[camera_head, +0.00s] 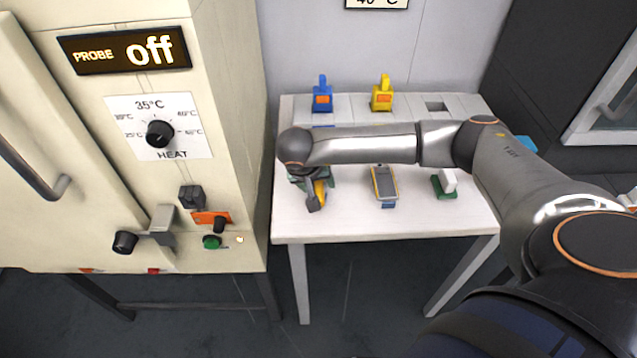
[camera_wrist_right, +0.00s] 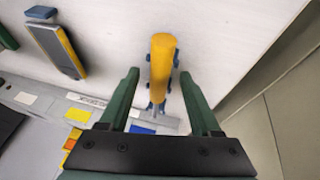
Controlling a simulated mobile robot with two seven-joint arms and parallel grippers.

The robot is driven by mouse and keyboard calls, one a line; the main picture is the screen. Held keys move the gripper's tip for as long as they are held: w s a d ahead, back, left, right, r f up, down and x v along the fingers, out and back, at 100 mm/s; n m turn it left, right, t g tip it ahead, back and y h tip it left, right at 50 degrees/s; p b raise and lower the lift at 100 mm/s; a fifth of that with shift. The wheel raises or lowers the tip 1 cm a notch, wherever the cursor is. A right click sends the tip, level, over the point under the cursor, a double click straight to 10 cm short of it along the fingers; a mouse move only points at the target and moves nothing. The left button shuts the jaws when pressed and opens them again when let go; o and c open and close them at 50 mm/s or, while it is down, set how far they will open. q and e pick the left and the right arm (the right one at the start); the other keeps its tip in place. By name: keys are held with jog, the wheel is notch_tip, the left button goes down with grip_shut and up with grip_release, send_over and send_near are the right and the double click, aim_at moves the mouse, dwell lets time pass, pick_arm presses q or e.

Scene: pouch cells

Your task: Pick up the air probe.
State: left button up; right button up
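A yellow-handled tool, which looks like the air probe (camera_wrist_right: 161,65), lies on the white table with a blue-grey part around its lower end. In the head view the probe (camera_head: 321,190) shows only in part, as my right gripper (camera_head: 311,188) covers some of it. In the right wrist view my right gripper (camera_wrist_right: 159,76) is open, with one green finger on each side of the probe. Gaps show between the fingers and the handle. My left gripper is not in view.
A yellow-framed grey handheld device (camera_head: 385,184) and a white-and-green block (camera_head: 446,184) lie to the right. Blue (camera_head: 322,97) and yellow (camera_head: 382,95) holders stand at the table's back. A cream cabinet (camera_head: 225,120) with a "PROBE off" display (camera_head: 125,50) stands close on the left.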

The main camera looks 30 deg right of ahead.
grip_shut()
dwell(0.3)
dwell(0.4)
